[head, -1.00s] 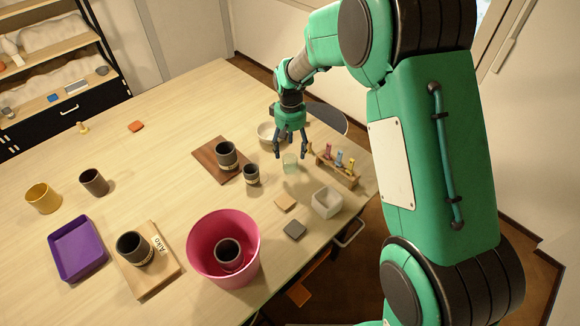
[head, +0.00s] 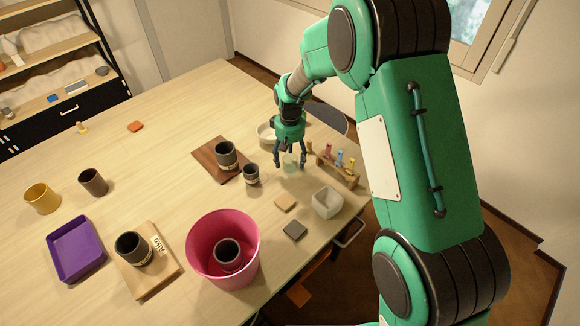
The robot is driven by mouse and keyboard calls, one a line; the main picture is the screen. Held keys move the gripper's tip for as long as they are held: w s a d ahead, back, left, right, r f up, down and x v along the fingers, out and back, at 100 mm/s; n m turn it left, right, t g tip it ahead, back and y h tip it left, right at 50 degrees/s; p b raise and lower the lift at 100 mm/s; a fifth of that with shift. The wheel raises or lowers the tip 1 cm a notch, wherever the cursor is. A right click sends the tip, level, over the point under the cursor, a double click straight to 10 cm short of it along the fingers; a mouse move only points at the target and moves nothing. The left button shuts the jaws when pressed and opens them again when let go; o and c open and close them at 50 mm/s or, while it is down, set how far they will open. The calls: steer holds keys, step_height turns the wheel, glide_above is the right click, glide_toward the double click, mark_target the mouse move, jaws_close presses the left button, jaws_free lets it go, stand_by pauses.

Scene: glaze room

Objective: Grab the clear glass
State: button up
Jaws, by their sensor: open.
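The clear glass (head: 290,163) is a small, pale greenish, see-through cup standing upright on the table near its right edge. My gripper (head: 289,164) points down over it, with its dark fingers spread open. One finger is on the left of the glass and one on the right, and their tips appear about level with it. I cannot tell whether the fingers touch the glass.
Close to the right stands a wooden rack (head: 337,168) with coloured pieces. A small dark cup (head: 251,173) is on the left and a pale bowl (head: 266,133) behind. A whitish square container (head: 327,202) stands in front. The table's back left is mostly clear.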

steer(key=shift+f, duration=0.85)
steer(key=c, duration=1.4)
steer(key=shift+r, duration=0.1)
steer(key=shift+r+p, duration=0.45)
steer(key=shift+r, duration=4.55)
